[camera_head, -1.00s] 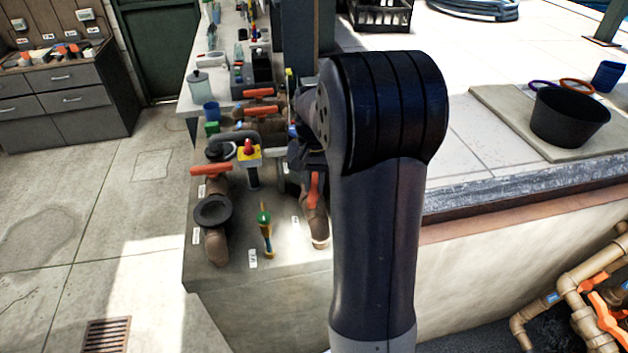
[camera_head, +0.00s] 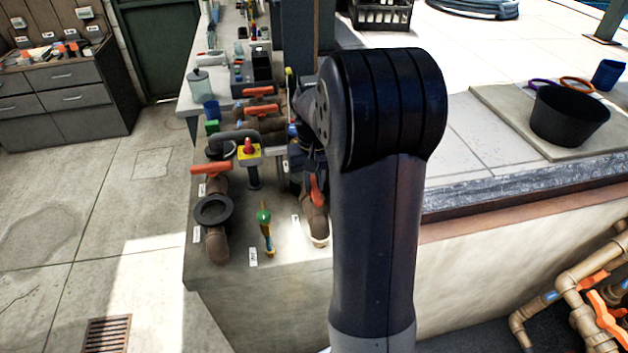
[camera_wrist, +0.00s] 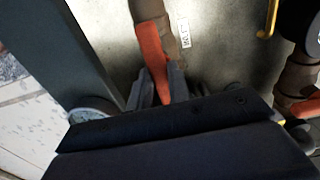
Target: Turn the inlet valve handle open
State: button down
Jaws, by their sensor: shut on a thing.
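The orange valve handle (camera_wrist: 152,55) sits on a brown pipe (camera_wrist: 148,9) in the wrist view. My gripper (camera_wrist: 160,82) is shut on this handle, with one dark finger on each side of it. In the head view the orange handle (camera_head: 316,190) stands roughly upright on the pipe (camera_head: 316,226) near the right side of the bench. My gripper in that view is mostly hidden behind my arm. A white label (camera_wrist: 184,31) lies beside the pipe; I cannot read it clearly.
Another orange handle (camera_head: 211,169) and a black flange (camera_head: 214,209) are to the left. A black bucket (camera_head: 569,116) stands on the right ledge. The left floor is clear.

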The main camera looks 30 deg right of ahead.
aim_at(314, 185)
jog(key=c, duration=1.3)
grip_release()
jog(key=shift+r, duration=0.15)
notch_tip(314, 185, up, 11)
jog(key=shift+f+b, duration=0.2)
jog(key=shift+b, duration=0.2)
jog(key=shift+f, duration=0.1)
notch_tip(314, 185, down, 11)
jog(key=shift+r+p, duration=0.1)
jog(key=shift+p, duration=0.3)
jog(key=shift+m, duration=0.3)
